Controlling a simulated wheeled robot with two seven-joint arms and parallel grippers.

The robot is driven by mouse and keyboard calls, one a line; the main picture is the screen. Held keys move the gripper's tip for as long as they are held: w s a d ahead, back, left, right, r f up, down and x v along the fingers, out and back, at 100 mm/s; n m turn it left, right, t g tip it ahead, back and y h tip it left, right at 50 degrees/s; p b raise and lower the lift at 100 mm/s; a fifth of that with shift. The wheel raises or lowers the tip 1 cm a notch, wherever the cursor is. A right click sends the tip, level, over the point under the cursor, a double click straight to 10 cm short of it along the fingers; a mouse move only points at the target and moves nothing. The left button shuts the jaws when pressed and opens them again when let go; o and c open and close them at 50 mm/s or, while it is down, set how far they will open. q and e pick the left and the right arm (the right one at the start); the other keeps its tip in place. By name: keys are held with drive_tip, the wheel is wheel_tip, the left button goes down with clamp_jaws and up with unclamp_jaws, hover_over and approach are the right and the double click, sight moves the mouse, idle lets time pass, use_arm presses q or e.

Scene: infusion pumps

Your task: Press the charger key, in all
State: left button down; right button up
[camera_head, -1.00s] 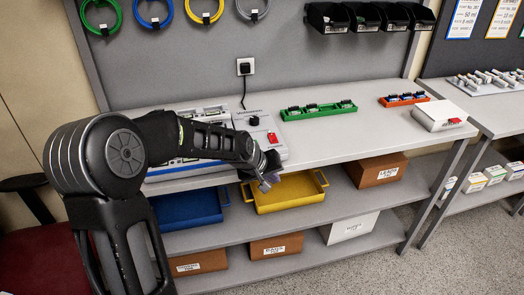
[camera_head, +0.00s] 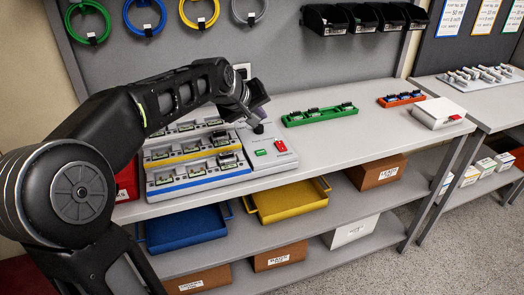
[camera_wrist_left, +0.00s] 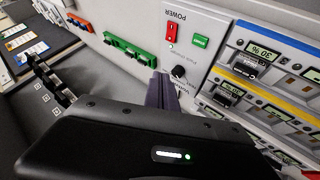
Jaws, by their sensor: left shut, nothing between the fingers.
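The charger is a pale grey unit with a control panel (camera_head: 284,161) and pump bays in rows with yellow and blue strips. On the panel are a green key (camera_head: 261,152), a red power switch (camera_head: 280,146) and a black knob (camera_head: 258,128). The wrist view shows the green key (camera_wrist_left: 200,41), red switch (camera_wrist_left: 171,32) and knob (camera_wrist_left: 178,72) clearly. My left gripper (camera_head: 258,112) is shut and empty, over the back of the panel by the knob. Its fingers (camera_wrist_left: 160,90) show beside the knob; contact cannot be told. My right gripper is out of view.
A green rack (camera_head: 320,115) and an orange rack (camera_head: 403,99) stand to the right on the bench. A white box (camera_head: 437,113) stands beyond. Blue (camera_head: 184,229) and yellow (camera_head: 292,201) trays lie on the shelf below. The bench between panel and white box is mostly clear.

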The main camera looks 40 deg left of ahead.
sight(259, 154)
use_arm(q)
drive_tip(key=shift+f, duration=0.15)
wheel_tip(259, 154, down, 9)
drive_tip(key=b, duration=0.7)
idle(1.9)
drive_tip(key=shift+f+b, duration=0.25)
drive_tip(key=shift+b, duration=0.05)
drive_tip(key=shift+f+b, duration=0.35)
drive_tip(key=shift+f, duration=0.05)
idle(0.6)
drive_tip(key=shift+r, duration=0.1)
drive_tip(key=shift+r+p, duration=0.7)
drive_tip(key=shift+r, duration=0.05)
drive_tip(key=shift+r+p, duration=1.85)
drive_tip(key=shift+r, duration=0.65)
